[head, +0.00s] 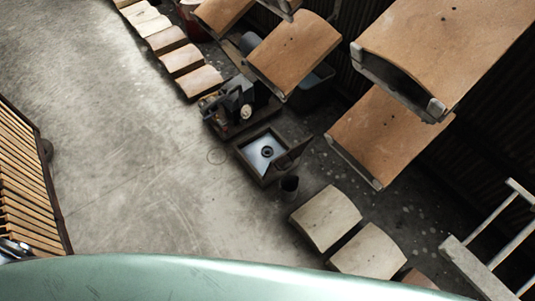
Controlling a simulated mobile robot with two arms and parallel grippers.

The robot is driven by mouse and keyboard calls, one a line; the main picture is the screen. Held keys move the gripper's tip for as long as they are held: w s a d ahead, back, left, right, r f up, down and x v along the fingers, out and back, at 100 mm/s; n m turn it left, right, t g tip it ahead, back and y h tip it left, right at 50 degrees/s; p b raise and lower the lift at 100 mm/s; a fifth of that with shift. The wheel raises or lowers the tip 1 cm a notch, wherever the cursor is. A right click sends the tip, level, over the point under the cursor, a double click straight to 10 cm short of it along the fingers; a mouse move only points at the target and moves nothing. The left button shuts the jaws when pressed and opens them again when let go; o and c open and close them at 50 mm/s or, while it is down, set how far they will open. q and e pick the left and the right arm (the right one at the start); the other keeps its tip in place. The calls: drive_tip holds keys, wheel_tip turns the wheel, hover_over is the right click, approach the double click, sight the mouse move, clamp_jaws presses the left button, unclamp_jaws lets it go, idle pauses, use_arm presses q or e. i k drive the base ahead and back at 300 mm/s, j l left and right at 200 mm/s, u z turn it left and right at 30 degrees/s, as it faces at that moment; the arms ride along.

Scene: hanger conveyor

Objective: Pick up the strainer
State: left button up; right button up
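I cannot make out a strainer for certain in the head view. A square, dark-rimmed box (266,156) with a pale inside and a dark round piece in its middle sits on the floor near the centre. I cannot tell what it is.
Wooden seat-like panels (293,54) hang at the upper right, with more pale panels (326,218) lower down. Dark machinery (236,104) and a dark cup-like thing (289,185) are near the box. A slatted wooden thing (27,185) stands left. The grey floor (120,150) is clear.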

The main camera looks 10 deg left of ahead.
sight(266, 152)
drive_tip(key=z, duration=3.2)
drive_tip(key=u, duration=3.45)
drive_tip(key=z, duration=0.4)
drive_tip(key=i+j+z, duration=0.1)
drive_tip(key=j+z, duration=0.25)
drive_tip(key=i+j+z, duration=0.1)
drive_tip(key=j+z, duration=0.2)
drive_tip(key=i+j+z, duration=0.1)
drive_tip(key=j+z, duration=0.25)
drive_tip(key=l, duration=0.1)
